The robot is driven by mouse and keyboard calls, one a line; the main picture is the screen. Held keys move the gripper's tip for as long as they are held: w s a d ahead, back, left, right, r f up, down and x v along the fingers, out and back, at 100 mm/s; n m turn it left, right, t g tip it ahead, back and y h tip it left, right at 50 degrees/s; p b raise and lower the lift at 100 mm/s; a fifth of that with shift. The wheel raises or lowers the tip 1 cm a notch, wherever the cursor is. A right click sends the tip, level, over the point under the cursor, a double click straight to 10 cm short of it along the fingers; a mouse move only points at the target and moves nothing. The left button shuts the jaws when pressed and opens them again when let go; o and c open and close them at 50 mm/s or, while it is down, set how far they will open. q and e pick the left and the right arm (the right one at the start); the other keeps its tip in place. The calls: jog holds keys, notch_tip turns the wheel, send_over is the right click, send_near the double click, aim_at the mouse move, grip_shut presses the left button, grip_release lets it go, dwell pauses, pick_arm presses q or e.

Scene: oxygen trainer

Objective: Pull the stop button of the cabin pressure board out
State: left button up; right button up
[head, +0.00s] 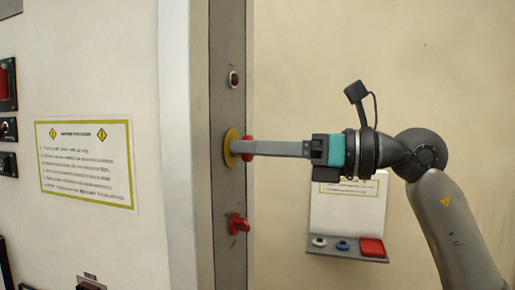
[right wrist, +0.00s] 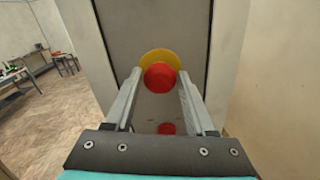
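The red stop button (right wrist: 160,77) sits on a round yellow plate (right wrist: 158,55) on the grey panel. In the head view the yellow plate (head: 230,148) shows edge-on, and bits of the red button (head: 248,138) show past the finger. My right gripper (right wrist: 160,84) is level with the button, one finger on each side of it. The fingers look apart, with a thin gap to the button on each side. In the head view the right gripper (head: 250,148) reaches in from the right, and its near finger hides most of the button. My left gripper is out of view.
On the same grey panel (head: 229,105), a small red indicator (head: 234,79) sits above and a red knob (head: 238,224) below. A shelf (head: 346,250) with buttons is on the wall behind my wrist. A notice (head: 86,162) hangs on the left. Tables stand far left in the wrist view.

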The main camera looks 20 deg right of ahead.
grip_shut()
dwell(1.0)
